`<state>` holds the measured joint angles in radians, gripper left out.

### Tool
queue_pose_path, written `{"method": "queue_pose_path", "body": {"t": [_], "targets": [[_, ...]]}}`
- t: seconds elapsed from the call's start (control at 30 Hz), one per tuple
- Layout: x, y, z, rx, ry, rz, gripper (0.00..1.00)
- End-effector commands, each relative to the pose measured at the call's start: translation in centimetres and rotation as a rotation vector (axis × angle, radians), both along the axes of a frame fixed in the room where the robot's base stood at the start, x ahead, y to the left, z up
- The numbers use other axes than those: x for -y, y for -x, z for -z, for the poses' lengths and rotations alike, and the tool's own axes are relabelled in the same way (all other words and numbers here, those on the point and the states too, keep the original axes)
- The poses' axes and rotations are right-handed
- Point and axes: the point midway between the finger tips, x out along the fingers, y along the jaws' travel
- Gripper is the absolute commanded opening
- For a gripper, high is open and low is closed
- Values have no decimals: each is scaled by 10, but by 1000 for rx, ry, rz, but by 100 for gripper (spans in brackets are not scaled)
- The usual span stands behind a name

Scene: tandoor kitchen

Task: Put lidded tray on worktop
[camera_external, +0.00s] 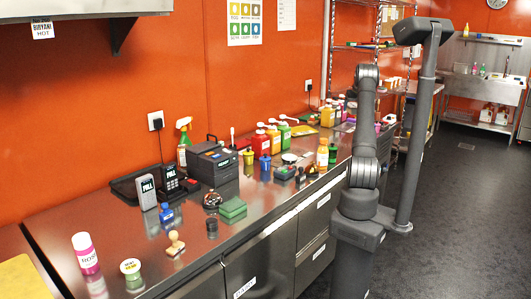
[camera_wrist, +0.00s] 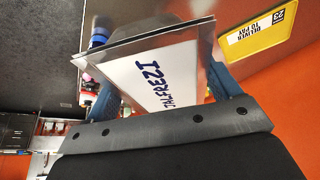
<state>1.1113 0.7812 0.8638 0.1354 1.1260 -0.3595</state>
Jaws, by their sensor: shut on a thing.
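In the wrist view, my gripper (camera_wrist: 162,84) has its two blue fingers on either side of the lidded tray (camera_wrist: 180,75). The tray has a pale lid lettered "JALFREZI" and silver foil-like edges, and it appears tilted in this view. The gripper is shut on it. The steel worktop (camera_external: 115,222) runs along the orange wall in the external view, with bare metal near its front left. I cannot make out the gripper or the tray in the external view.
On the worktop are a pink-labelled bottle (camera_external: 86,254), a green-filled jar (camera_external: 132,272), a wooden-handled stamp (camera_external: 175,243), a green box (camera_external: 233,208) and a dark printer (camera_external: 211,164). Several pump bottles stand farther back. A yellow sign (camera_wrist: 262,32) shows in the wrist view.

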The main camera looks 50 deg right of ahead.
Motion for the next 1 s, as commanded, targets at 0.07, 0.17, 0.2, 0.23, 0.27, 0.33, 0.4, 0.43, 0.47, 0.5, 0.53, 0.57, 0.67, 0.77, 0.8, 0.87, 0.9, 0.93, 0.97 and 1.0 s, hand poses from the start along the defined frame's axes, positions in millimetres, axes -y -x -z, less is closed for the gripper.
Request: {"method": "queue_pose_path", "body": {"t": [0.07,0.17,0.2,0.23,0.27,0.33,0.4,0.43,0.47,0.5,0.53,0.57,0.67,0.77,0.8,0.87,0.9,0.93,0.97,1.0], "targets": [[0,0,17,0,-2,1,49],[-1,0,39,0,-2,1,49],[-1,0,47,0,-2,1,49],[0,0,53,0,-2,1,49],[0,0,57,0,-1,0,49],[0,-2,65,0,0,-1,49],[-1,-8,71,0,0,-1,49],[-2,-12,74,1,1,-2,49],[-2,-17,78,1,1,-3,49],[-3,-26,83,0,1,-5,49],[-4,-32,87,0,0,-4,49],[-5,-39,91,-1,1,-5,49],[-7,-62,105,0,0,-5,49],[-9,-84,118,0,1,-4,49],[-11,-92,122,0,1,-4,49],[-11,-101,128,0,2,-3,49],[-12,-106,131,0,2,-3,49],[-12,-109,132,1,2,-3,49],[-12,-112,134,1,2,-2,49],[-13,-115,135,1,2,-1,49]]}}
